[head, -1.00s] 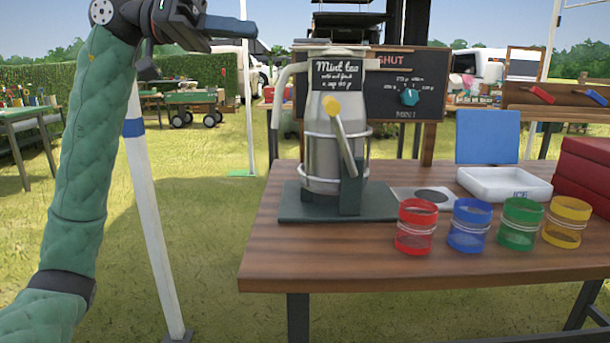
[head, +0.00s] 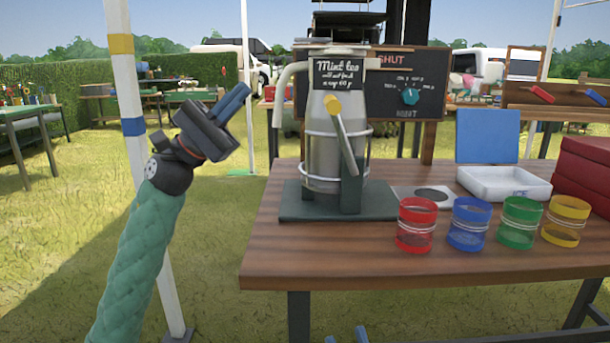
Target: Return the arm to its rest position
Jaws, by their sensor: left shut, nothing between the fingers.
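My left gripper (head: 240,94) is in the head view, left of the table and in front of the grass. Its blue fingers are together, with nothing held, and point up and to the right. My green padded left arm (head: 138,262) rises to it from the bottom edge. My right gripper (head: 346,338) shows only as two blue fingertips at the bottom edge, with a gap between them. The rest of it is out of frame.
A wooden table (head: 330,258) holds a mint tea urn (head: 322,120) and red (head: 416,226), blue (head: 469,224), green (head: 519,223) and yellow (head: 566,220) jars. A white pole (head: 134,127) stands behind my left arm. Grass is open left of the table.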

